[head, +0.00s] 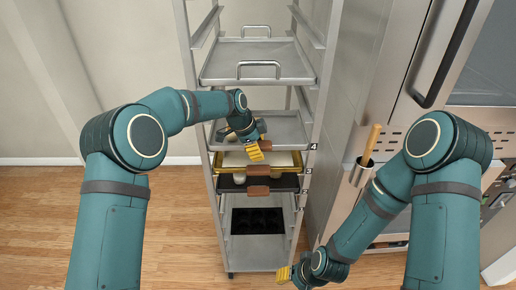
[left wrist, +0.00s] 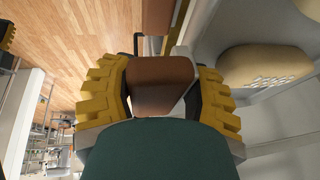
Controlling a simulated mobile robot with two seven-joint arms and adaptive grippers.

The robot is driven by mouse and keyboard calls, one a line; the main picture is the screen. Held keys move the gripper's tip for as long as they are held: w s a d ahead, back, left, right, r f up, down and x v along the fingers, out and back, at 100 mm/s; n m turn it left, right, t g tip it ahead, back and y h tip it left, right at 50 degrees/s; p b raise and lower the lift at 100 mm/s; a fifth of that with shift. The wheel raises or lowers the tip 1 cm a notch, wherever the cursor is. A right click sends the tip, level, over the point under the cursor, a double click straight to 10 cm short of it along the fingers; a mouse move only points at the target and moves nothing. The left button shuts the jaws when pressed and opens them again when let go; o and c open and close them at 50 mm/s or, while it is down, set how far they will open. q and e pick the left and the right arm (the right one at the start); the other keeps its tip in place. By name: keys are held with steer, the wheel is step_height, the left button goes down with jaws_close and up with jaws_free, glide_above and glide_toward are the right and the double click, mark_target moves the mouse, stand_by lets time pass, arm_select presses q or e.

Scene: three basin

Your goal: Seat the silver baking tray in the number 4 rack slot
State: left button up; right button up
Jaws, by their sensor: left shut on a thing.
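The silver baking tray (head: 287,124) lies level in the rack (head: 312,120) beside the number 4 label. A pale round item shows at its left side. My left gripper (head: 255,149) is at the tray's front edge. In the left wrist view its yellow fingers stand on both sides of a brown grip (left wrist: 163,85), and it is shut on that grip of the tray. A pale loaf-like item (left wrist: 262,68) is on the light surface to the right there. The slot rails under the tray are hidden, so I cannot tell how fully it rests. My right gripper (head: 284,274) is low, right of the rack's foot, away from the tray.
A gold-rimmed tray (head: 290,169) and a dark tray (head: 288,183) sit in the slots below. A larger silver tray with handles (head: 290,62) is above. A steel cabinet (head: 385,100) and a holder with a wooden-handled tool (head: 372,140) stand right. Wood floor (head: 175,215) is open left.

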arm_select(q)
steer(key=shift+w+p, duration=0.45)
steer(key=shift+w, duration=0.35)
steer(key=o, duration=1.4)
steer(key=shift+o, duration=0.2)
steer(key=v, duration=1.2)
steer(key=shift+f, duration=0.1)
